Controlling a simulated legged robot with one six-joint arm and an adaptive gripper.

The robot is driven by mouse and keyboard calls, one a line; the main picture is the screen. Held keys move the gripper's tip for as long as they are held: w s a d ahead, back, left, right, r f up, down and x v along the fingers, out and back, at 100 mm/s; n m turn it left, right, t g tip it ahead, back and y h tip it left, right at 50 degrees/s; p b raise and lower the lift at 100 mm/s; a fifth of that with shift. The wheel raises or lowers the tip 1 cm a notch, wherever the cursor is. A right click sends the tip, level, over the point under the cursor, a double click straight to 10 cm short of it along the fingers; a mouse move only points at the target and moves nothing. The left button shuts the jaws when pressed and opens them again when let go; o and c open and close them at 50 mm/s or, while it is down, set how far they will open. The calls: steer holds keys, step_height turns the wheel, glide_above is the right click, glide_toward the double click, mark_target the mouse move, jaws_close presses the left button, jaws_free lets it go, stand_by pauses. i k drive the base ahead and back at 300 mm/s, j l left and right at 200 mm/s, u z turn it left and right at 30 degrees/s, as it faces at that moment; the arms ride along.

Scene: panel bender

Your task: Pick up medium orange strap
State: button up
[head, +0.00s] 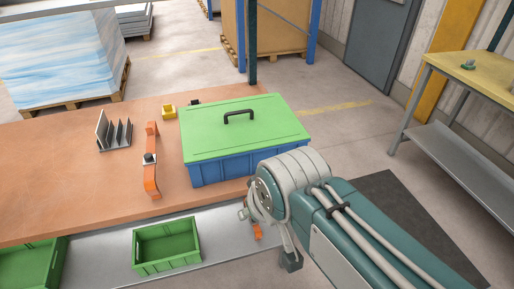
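An orange strap (151,178) with a dark and silver buckle lies lengthwise on the brown tabletop, left of the blue box. Another small orange piece (257,232) shows just below the table's front edge, beside my arm's wrist; I cannot tell whether it is a strap or whether it is held. My gripper is mostly hidden by my arm's wrist at the front of the table, and its fingers cannot be made out clearly. It is well to the right of the strap on the tabletop.
A blue box (222,169) with a green lid (270,132) stands between my arm and the tabletop strap. A grey slotted holder (114,134) and a yellow object (169,111) are nearby. A green bin (165,246) sits on the lower shelf. The tabletop's left part is clear.

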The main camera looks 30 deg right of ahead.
mark_target(151, 187)
steer(key=k+l+z, duration=0.3)
steer(key=l+u, duration=0.25)
steer(key=l, duration=0.2)
steer(key=k+l+u, duration=0.25)
steer(key=l, duration=0.2)
steer(key=k, duration=0.55)
steer(key=i+j+z, duration=0.1)
steer(key=i+j, duration=0.6)
steer(key=i+j+z, duration=0.15)
steer(key=i+j, duration=0.2)
steer(key=i+j+z, duration=0.1)
steer(key=i+j, duration=0.25)
steer(key=j, duration=0.2)
steer(key=i+j+z, duration=0.1)
steer(key=i+j, duration=0.2)
steer(key=j, duration=0.15)
steer(key=i+j, duration=0.3)
steer(key=j, duration=0.2)
steer(key=z, duration=0.05)
